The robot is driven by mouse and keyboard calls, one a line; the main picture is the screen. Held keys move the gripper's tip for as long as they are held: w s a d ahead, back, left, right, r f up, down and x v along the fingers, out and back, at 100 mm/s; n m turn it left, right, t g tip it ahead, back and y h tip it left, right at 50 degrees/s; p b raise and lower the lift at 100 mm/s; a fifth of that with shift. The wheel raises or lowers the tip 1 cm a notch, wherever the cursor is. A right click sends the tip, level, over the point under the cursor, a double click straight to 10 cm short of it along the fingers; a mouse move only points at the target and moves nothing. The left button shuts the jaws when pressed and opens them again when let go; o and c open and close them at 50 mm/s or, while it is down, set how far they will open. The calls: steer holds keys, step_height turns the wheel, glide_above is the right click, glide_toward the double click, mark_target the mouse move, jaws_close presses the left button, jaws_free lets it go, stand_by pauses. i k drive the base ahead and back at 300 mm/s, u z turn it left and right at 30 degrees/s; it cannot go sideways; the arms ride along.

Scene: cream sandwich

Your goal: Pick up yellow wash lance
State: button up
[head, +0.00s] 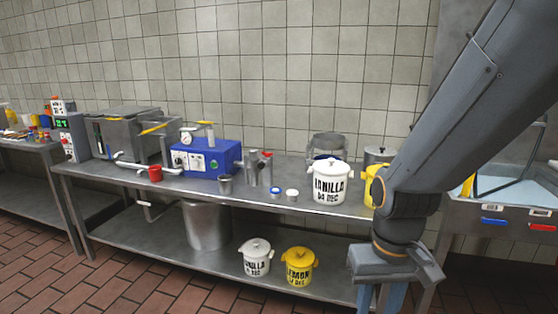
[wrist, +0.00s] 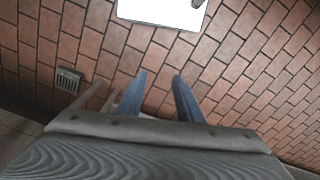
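A narrow yellow piece (head: 467,185) stands at the left end of the sink at the right of the head view. It may be the yellow wash lance; my arm hides part of that area, so I cannot tell for sure. My gripper (head: 378,300) points down in front of the table, left of and below the sink, apart from the yellow piece. In the wrist view its two blue fingers (wrist: 155,78) are spread with only floor between them. No lance shows in the wrist view.
A steel table (head: 120,180) carries a blue machine (head: 207,160) and a white vanilla pot (head: 329,188). A yellow lemon pot (head: 299,268) is on its lower shelf. The sink (head: 510,192) has red and blue tags in front. A floor drain (wrist: 67,81) lies in open tiled floor.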

mark_target(467, 184)
steer(key=z, duration=0.35)
steer(key=i, duration=1.45)
steer(key=z, duration=1.8)
steer(key=i, duration=0.5)
